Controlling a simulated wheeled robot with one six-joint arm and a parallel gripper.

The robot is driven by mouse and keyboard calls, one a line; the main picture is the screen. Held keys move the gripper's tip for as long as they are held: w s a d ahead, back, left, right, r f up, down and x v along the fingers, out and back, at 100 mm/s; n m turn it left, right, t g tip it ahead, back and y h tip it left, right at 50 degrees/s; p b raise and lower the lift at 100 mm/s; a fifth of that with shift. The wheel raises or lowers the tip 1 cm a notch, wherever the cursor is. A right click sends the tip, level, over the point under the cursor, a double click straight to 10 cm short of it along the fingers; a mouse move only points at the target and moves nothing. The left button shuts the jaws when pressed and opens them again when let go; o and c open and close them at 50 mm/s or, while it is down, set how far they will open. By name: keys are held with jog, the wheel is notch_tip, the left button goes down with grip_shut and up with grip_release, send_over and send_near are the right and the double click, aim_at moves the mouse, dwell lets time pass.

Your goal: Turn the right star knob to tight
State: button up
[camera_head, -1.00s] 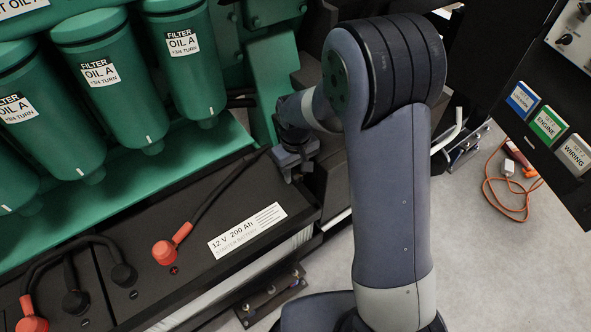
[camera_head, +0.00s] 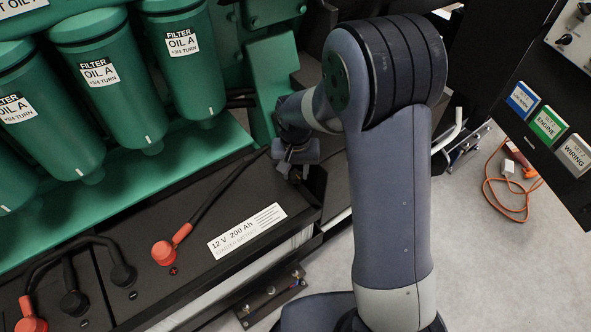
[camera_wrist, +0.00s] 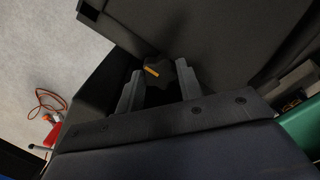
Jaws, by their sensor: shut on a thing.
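The star knob (camera_wrist: 165,77) is dark, with a short yellow-orange mark on its face. In the wrist view it sits between the two grey fingers of my gripper (camera_wrist: 158,72), which is shut on it. The lower part of the knob is dim, and its exact angle against any tight mark cannot be read. In the head view my gripper (camera_head: 297,160) is small, beyond the battery's far right corner, beside the green engine frame. The knob cannot be made out there.
The starter battery (camera_head: 190,235) with red and black terminals lies at the left. Green oil filters (camera_head: 185,70) hang above it. A panel with ENGINE and WIRING labels (camera_head: 550,125) stands at the right. An orange cable (camera_head: 495,195) lies on the floor.

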aim_at(296, 174)
dwell(0.4)
jog(key=o, duration=1)
notch_tip(296, 174, up, 11)
jog(key=shift+p, duration=0.35)
jog(key=shift+f, duration=0.2)
notch_tip(296, 174, down, 11)
jog(key=shift+r+b, duration=0.1)
jog(key=shift+b, duration=0.25)
jog(key=shift+r, duration=0.1)
